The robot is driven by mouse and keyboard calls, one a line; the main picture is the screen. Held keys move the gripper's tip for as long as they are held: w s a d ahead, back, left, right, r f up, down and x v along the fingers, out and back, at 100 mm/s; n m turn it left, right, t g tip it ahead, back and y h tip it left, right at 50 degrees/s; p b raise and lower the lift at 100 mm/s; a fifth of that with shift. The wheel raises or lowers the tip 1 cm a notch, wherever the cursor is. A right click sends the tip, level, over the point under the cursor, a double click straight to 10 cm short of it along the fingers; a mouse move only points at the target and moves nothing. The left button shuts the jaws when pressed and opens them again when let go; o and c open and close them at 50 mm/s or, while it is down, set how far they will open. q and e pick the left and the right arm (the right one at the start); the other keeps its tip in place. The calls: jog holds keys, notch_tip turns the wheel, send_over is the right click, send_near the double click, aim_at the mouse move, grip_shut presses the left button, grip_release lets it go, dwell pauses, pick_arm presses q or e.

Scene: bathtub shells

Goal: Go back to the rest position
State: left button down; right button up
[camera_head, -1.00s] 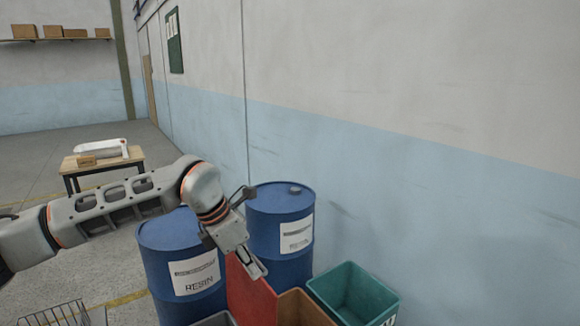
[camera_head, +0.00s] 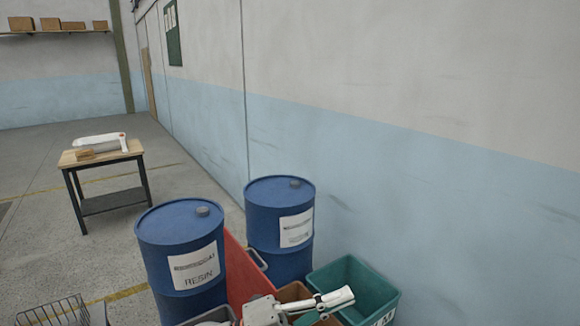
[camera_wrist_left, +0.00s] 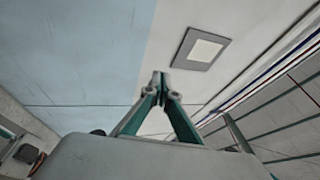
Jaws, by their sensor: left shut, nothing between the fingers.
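My left gripper (camera_head: 343,297) shows at the bottom of the head view, light grey, with its fingers pointing right. It appears in front of the brown and green bins. The rest of the left arm is below the picture's edge. In the left wrist view the gripper (camera_wrist_left: 163,90) is shut, its two green-tinted fingers meeting at the tips with nothing between them. My right gripper is not in view.
Two blue drums (camera_head: 181,246) (camera_head: 280,221) stand near the wall. A red panel (camera_head: 240,278) and a green bin (camera_head: 355,279) are beside them. A wooden-topped table (camera_head: 105,158) stands farther back at left. A wire basket (camera_head: 58,314) is at lower left. Open floor lies between.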

pick_arm(q)
jog(key=w+a+f+n+t+y, duration=0.3)
jog(key=a+f+n+t+y, duration=0.75)
jog(key=a+f+n, duration=0.65)
jog(key=s+a+f+n+g+y, duration=0.2)
jog(key=s+a+f+n+y, duration=0.2)
jog(key=s+a+f+n, duration=0.2)
jog(key=s+a+f+n+g+y, duration=0.2)
jog(key=s+a+f+n, duration=0.4)
jog(key=s+f, duration=0.5)
notch_tip(320, 180, down, 4)
jog(key=shift+a+r+y, duration=0.25)
jog(key=shift+a+y, duration=0.15)
jog(key=shift+y, duration=0.45)
